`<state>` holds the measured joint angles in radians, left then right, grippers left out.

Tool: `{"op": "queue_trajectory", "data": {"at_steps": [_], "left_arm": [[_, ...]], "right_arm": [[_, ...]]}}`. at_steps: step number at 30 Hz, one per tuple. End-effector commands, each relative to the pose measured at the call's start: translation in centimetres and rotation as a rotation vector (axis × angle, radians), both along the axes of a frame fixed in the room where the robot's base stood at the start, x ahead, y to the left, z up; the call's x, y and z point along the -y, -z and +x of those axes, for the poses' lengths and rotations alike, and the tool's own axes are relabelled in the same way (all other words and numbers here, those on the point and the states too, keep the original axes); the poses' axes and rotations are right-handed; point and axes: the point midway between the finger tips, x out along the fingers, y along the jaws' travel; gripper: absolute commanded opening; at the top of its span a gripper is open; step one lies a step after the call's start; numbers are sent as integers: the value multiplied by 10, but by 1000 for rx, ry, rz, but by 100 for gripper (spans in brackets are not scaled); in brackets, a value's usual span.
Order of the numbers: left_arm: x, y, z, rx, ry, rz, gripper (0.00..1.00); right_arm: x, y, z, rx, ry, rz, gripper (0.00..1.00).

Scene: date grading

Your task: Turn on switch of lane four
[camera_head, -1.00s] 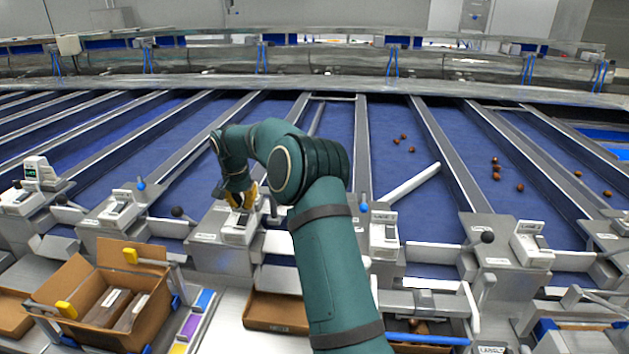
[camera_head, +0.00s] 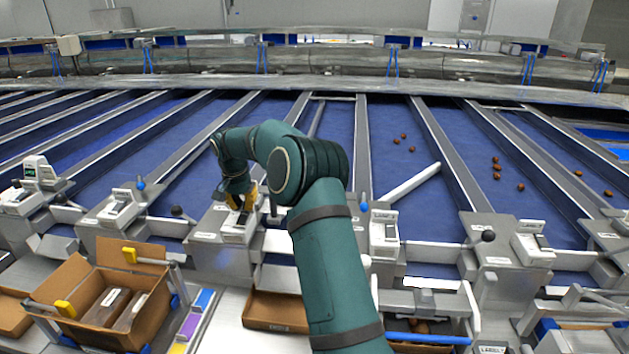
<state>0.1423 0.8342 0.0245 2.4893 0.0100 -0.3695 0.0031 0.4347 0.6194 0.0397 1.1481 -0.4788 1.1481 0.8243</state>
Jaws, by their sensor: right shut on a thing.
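My right arm reaches forward over the middle of the grading line. Its gripper (camera_head: 243,200) has yellow fingertips and points down at a white switch box (camera_head: 237,236) on a grey lane housing. The fingers are closed together at the upper part of the box's switch and hide part of it. I cannot tell the rocker's position under them. Other white switch boxes stand to the left (camera_head: 119,208) and to the right (camera_head: 384,233) of it. The lane labels are too small to read surely. My left gripper is not in view.
An open cardboard box (camera_head: 112,290) with packs inside stands at lower left. A shallow carton (camera_head: 275,311) lies below the switch box. Black-knobbed and blue-knobbed levers (camera_head: 364,201) stand near the housings. Several dates (camera_head: 496,168) lie on the blue lanes at right.

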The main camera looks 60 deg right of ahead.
Motion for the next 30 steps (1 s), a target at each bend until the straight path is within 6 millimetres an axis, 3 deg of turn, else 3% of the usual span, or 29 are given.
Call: {"op": "queue_trajectory", "data": {"at_steps": [30], "left_arm": [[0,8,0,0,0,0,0]], "right_arm": [[0,14,0,1,0,0,0]]}}
